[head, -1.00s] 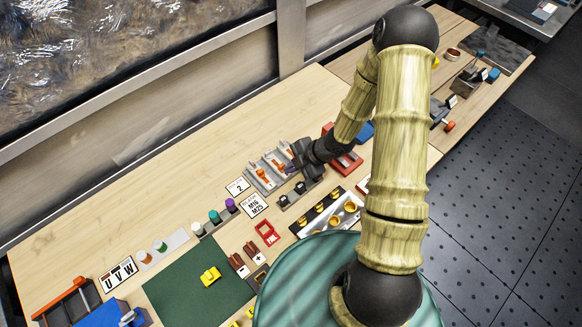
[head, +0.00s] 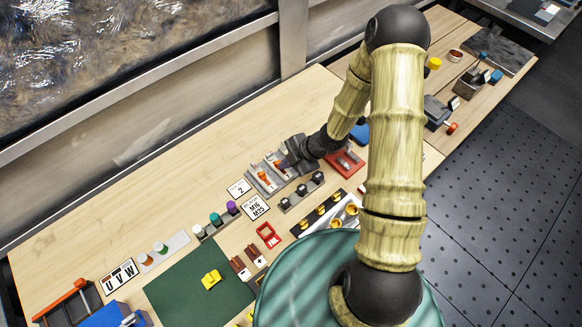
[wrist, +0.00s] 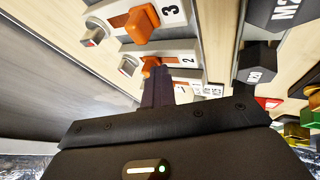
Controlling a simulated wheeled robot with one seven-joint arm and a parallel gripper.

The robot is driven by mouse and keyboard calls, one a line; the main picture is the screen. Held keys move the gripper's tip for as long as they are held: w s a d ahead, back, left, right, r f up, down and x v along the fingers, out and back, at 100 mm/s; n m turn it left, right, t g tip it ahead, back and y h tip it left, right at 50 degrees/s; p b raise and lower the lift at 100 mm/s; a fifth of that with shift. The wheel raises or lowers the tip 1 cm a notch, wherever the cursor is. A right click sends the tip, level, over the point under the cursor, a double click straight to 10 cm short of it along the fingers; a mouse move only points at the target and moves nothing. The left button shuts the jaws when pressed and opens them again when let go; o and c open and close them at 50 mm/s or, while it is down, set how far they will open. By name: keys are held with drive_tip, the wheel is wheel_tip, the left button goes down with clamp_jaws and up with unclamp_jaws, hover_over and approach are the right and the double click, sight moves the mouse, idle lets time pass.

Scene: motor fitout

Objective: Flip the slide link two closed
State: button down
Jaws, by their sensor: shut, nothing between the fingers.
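The slide links sit on a grey and white block (head: 264,184) in the head view, with orange sliders. In the wrist view link two (wrist: 180,57) is a white strip marked 2, with an orange slider (wrist: 152,62) partly hidden behind my fingers. Link three (wrist: 165,18) lies beside it with its orange slider (wrist: 141,24) in full view. My gripper (wrist: 158,80) is shut and empty, its fingertips close to link two's slider; I cannot tell whether they touch. In the head view my gripper (head: 291,158) is over the block's right part, hiding link one there.
A row of black M-marked blocks (head: 301,190) stands close in front of the links. A red tray (head: 345,163) lies to the right.

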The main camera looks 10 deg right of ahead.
drive_tip(key=shift+w+d+r+p, duration=0.2)
drive_tip(key=shift+d+r+p, duration=0.1)
drive_tip(key=shift+r+p, duration=0.3)
drive_tip(key=s+p+v, duration=0.1)
drive_tip(key=p+v, duration=0.6)
drive_tip(key=v, duration=0.1)
drive_tip(key=shift+p, duration=0.35)
drive_tip(key=shift+d+r, duration=0.15)
